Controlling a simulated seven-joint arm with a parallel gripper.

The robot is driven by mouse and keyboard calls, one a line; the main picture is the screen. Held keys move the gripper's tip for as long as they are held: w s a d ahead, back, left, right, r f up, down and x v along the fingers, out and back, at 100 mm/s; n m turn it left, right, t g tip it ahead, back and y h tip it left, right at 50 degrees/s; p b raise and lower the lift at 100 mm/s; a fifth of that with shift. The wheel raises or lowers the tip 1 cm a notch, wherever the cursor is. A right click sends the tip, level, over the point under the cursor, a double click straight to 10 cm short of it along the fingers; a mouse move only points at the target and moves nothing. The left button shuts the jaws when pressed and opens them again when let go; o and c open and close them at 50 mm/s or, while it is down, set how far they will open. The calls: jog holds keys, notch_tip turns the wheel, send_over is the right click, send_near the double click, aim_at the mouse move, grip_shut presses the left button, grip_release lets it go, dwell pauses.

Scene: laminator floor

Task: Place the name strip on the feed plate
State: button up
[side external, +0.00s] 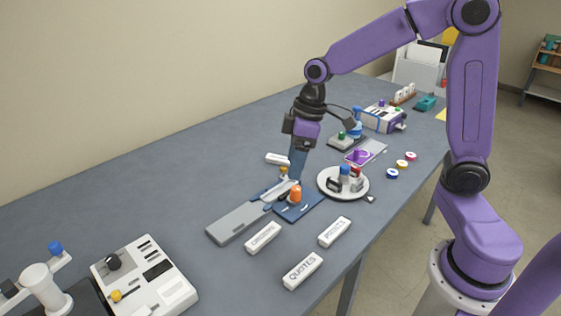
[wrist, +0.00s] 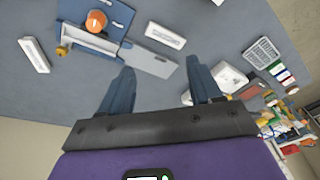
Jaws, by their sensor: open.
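Several white strips lie on the table; I cannot tell which is the name strip. One strip (side external: 278,158) lies behind my gripper, its lettering unreadable; it appears at left in the wrist view (wrist: 34,55). Others lie in front: one beside the plate (side external: 262,238), also in the wrist view (wrist: 166,35), one at right (side external: 334,232), and one reading QUOTES (side external: 302,271). The long grey plate (side external: 238,222), seemingly the feed plate, joins a blue base with an orange knob (side external: 295,194). My gripper (side external: 296,176) points down near the base's back side. Its fingers (wrist: 160,72) are apart and empty.
A round white tray (side external: 328,190) with small stamps stands right of the blue base. A white machine (side external: 145,275) stands at the front left. Colored rolls (side external: 402,164) and another device (side external: 382,117) are farther right. The table's back left is clear.

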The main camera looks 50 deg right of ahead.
jog(key=w+d+f+m+t, duration=0.1)
jog(key=w+d+f+m, duration=0.1)
jog(key=w+d, duration=0.75)
jog(key=m+t, duration=0.2)
send_near(280, 158)
jog(key=x, duration=0.3)
jog(key=shift+a+f, duration=0.25)
jog(key=shift+d+x, duration=0.15)
jog(key=shift+x, duration=1.1)
jog(key=shift+d+x, duration=0.1)
jog(key=shift+x, duration=1.1)
jog(key=shift+w+f, duration=0.1)
grip_shut()
